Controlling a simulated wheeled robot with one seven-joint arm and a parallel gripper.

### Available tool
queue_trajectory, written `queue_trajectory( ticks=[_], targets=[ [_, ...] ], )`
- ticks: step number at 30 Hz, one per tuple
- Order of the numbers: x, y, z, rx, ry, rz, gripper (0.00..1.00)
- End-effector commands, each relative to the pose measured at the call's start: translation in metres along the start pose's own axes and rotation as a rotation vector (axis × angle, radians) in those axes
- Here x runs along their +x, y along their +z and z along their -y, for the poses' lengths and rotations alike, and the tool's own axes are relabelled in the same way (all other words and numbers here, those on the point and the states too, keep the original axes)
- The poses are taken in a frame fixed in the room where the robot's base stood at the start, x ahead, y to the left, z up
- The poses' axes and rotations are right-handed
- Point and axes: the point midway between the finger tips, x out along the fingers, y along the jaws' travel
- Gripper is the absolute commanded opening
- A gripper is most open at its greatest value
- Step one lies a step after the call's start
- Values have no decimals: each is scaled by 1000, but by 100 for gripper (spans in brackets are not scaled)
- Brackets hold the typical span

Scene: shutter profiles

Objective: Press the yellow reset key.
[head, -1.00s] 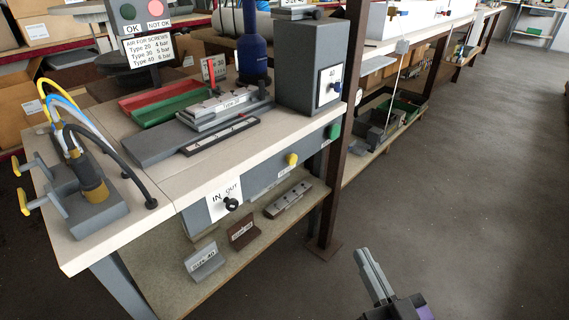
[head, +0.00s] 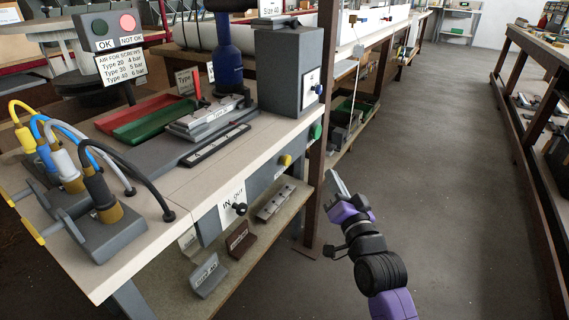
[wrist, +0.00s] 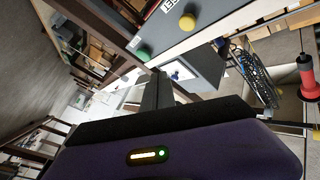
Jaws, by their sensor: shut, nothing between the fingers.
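The yellow key (head: 285,160) is a round knob on the grey front panel under the bench top, between the IN/OUT label and a green button (head: 316,130). In the wrist view the yellow key (wrist: 187,22) shows near the top, with the green button (wrist: 144,54) to its lower left. My gripper (head: 335,180) is shut and empty. In the head view it is to the right of and a little below the yellow key, over the aisle and apart from the bench. In the wrist view its fingers (wrist: 157,90) point up the picture.
A dark upright post (head: 319,120) stands between my gripper and the yellow key in the head view. A black knob (head: 240,209) is on the IN/OUT panel. A lower shelf (head: 262,229) holds blocks. The aisle floor (head: 440,150) is clear.

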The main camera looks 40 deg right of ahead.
Motion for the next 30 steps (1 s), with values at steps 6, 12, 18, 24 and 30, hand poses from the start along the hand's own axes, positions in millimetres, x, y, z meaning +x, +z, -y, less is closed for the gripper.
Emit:
queue_trajectory(
  ticks=[6, 12, 18, 24, 30],
  targets=[
    [0, 1, 0, 18, 1, 3, 0],
    [0, 0, 0, 17, 1, 3, 0],
    [5, -1, 4, 18, 3, 3, 0],
    [14, 2, 10, 19, 6, 3, 0],
    [20, 8, 17, 17, 4, 3, 0]
  ],
)
